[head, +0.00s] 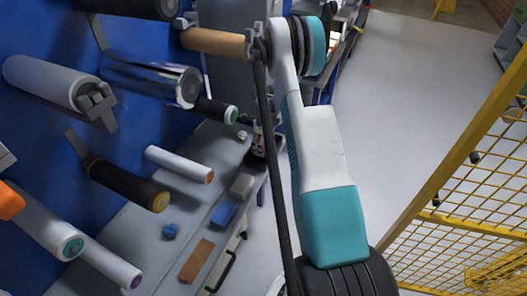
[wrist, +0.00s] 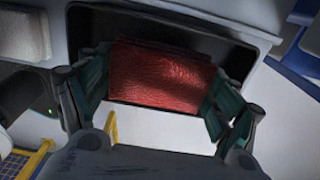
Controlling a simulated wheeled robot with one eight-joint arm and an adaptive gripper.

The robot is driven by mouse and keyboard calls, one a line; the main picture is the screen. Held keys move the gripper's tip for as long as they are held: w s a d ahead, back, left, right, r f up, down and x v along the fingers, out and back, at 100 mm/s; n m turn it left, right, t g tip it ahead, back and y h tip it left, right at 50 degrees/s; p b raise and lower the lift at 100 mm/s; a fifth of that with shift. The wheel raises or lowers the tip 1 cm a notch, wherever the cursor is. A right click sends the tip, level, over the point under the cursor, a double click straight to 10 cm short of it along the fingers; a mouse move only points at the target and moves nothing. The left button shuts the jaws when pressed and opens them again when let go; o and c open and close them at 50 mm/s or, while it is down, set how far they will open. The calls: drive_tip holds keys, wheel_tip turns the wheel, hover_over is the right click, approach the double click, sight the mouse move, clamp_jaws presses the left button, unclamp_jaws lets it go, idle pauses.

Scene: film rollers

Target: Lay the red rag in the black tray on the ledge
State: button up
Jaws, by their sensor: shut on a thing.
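In the wrist view, the red rag (wrist: 160,74) is a folded rectangle pinched between the two fingers of my gripper (wrist: 158,97). The fingers press on its left and right ends. The black tray (wrist: 240,48) shows behind the rag, and its dark inside surrounds the rag's upper part in the picture. The rag and fingers hide much of the tray. I cannot tell whether the rag touches the tray. In the head view, my arm reaches away past the rollers, and I cannot make out the rag or the tray there.
In the head view, several rollers stick out from the blue wall on the left, including a black one (head: 125,184) and a white one (head: 180,164). A blue block (head: 223,213) and a brown block (head: 196,260) lie on the grey ledge. Yellow mesh fencing (head: 470,190) stands right.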

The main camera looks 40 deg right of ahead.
drive_tip(key=shift+f+b, duration=0.55)
drive_tip(key=shift+f, duration=1)
drive_tip(key=shift+f, duration=0.1)
drive_tip(key=o, duration=1)
wheel_tip(320, 180, up, 12)
drive_tip(key=p, duration=0.4)
